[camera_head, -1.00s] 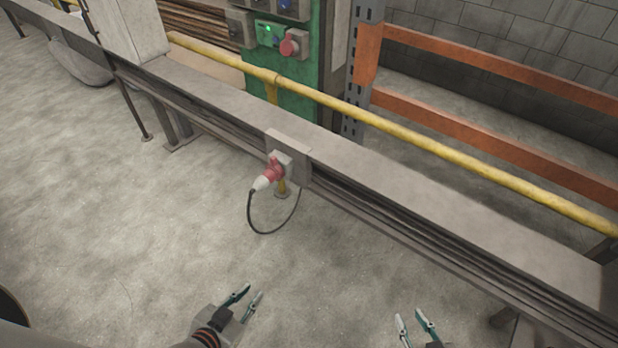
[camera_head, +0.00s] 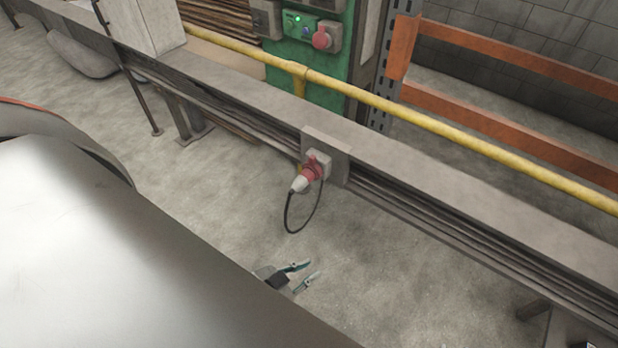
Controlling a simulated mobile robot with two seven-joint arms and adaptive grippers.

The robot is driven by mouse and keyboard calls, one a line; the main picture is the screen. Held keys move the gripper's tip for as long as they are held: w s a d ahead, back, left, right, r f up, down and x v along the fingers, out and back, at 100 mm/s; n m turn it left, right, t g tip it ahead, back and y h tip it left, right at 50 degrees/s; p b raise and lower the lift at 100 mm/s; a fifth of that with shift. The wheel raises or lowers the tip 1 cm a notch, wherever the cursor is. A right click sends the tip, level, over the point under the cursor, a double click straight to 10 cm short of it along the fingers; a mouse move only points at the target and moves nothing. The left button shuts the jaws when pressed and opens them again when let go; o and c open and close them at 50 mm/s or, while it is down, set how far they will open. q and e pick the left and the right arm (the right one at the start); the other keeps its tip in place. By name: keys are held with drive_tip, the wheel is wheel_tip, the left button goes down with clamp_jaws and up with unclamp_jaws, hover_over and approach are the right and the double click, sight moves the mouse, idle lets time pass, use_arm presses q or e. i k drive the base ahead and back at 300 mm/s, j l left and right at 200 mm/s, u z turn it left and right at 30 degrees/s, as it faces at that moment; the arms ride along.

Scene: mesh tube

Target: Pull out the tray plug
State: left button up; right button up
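The red and white plug (camera_head: 303,181) sits in a grey socket box (camera_head: 319,163) on the side of the long grey cable tray (camera_head: 440,190). A black cable (camera_head: 287,218) loops down from the plug. My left gripper (camera_head: 314,268) is open and empty, below the plug and apart from it, with its fingers pointing right. The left arm behind it is hidden by a large pale smooth surface. Only a tiny bright bit of what looks like my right gripper (camera_head: 590,345) shows at the bottom edge, far right. Its fingers cannot be read.
A yellow rail (camera_head: 450,130) runs along behind the tray. A green control panel (camera_head: 295,70) with a red knob (camera_head: 321,40) and orange beams (camera_head: 500,125) stand farther back. Concrete floor (camera_head: 220,195) is clear in front of the tray.

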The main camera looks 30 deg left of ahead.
sight(306, 176)
drive_tip(key=k+j+z, duration=0.15)
drive_tip(key=j, duration=0.25)
drive_tip(key=j+z, duration=0.15)
drive_tip(key=j, duration=0.25)
drive_tip(key=k+j+z, duration=0.1)
drive_tip(key=j, duration=0.25)
drive_tip(key=k+j+z, duration=0.15)
drive_tip(key=j, duration=0.2)
drive_tip(key=k+j+z, duration=0.15)
drive_tip(key=j, duration=0.2)
drive_tip(key=k+j, duration=0.15)
drive_tip(key=j, duration=0.2)
drive_tip(key=k+j, duration=0.2)
drive_tip(key=j, duration=0.15)
drive_tip(key=k+j, duration=0.15)
drive_tip(key=j, duration=0.25)
drive_tip(key=k+j, duration=0.15)
drive_tip(key=j, duration=0.2)
drive_tip(key=k+j, duration=0.15)
drive_tip(key=j, duration=0.2)
drive_tip(key=k+j+z, duration=0.1)
drive_tip(key=j, duration=0.25)
drive_tip(key=i+j, duration=0.25)
drive_tip(key=i, duration=0.1)
